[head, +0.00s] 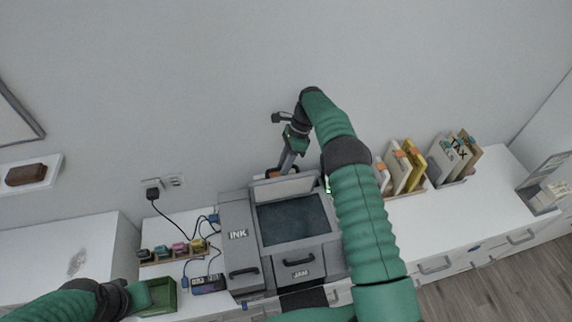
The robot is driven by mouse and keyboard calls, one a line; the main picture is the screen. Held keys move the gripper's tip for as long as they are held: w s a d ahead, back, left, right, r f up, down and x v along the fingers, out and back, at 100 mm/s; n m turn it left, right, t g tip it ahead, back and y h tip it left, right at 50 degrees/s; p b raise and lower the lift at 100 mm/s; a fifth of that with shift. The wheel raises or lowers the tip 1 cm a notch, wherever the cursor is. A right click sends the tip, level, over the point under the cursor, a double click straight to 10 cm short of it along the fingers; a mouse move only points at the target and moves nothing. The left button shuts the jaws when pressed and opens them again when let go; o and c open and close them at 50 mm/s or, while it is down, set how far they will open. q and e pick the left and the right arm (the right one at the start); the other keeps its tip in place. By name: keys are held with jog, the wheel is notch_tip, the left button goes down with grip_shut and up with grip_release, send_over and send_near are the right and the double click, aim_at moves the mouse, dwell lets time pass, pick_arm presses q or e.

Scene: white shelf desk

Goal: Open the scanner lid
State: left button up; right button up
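The grey printer-scanner (305,254) stands on the white desk, with a panel marked INK at its left and a drawer marked JAM at its front. Its dark glass bed (293,218) is uncovered. The scanner lid (282,189) appears as a pale panel standing raised along the back edge of the bed. My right gripper (282,170) is just behind the lid's top edge, pointing down; whether it touches the lid, and its finger opening, are unclear. My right arm hides the scanner's right side. My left gripper (128,298) is at lower left beside a green tray, its fingers unclear.
The green tray (160,296) and a rack of coloured ink bottles (178,249) sit left of the scanner, with black cables and a power strip (208,284). Upright files (410,165) stand to the right. Clear desk surface (490,205) lies at far right.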

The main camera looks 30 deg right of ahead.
jog(key=shift+o, duration=0.6)
jog(key=shift+w+r, duration=0.1)
jog(key=shift+d+r, duration=0.15)
jog(key=shift+r, duration=0.15)
jog(key=p+v, duration=0.4)
jog(key=v, duration=0.2)
jog(key=shift+r+p, duration=0.3)
jog(key=shift+w+d, duration=0.15)
jog(key=shift+w, duration=0.1)
